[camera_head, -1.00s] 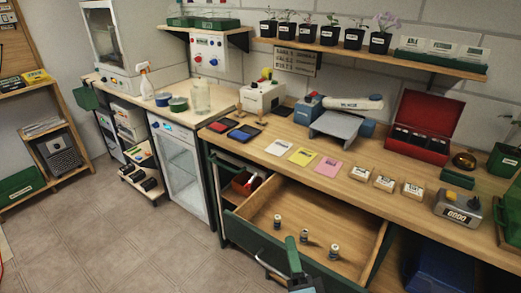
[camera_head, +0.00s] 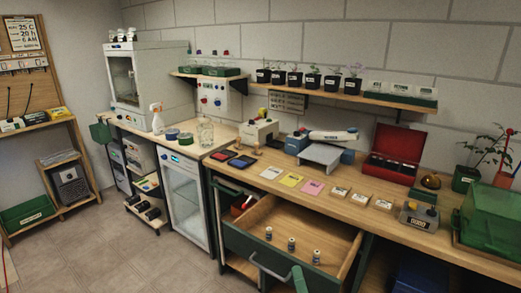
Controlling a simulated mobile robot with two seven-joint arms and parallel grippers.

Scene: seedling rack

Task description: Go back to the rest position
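Only a small grey-green part of my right gripper (camera_head: 299,279) shows at the bottom edge, in front of the open drawer (camera_head: 345,270). The rest of it is cut off, so I cannot tell whether its fingers are open or shut. No object shows in it. My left gripper is not in view. Several small vials (camera_head: 291,244) stand upright inside the drawer, which is pulled out from under the wooden bench (camera_head: 235,178). The drawer's handle (camera_head: 265,268) is close to the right gripper in the picture; contact is unclear.
The bench carries coloured cards (camera_head: 291,179), a red open case (camera_head: 394,155), a grey scale (camera_head: 418,216) and a green translucent box (camera_head: 492,219). Potted seedlings (camera_head: 294,78) line the wall shelf. A glass-front cabinet (camera_head: 186,200) stands left of the drawer. The floor (camera_head: 110,245) at left is clear.

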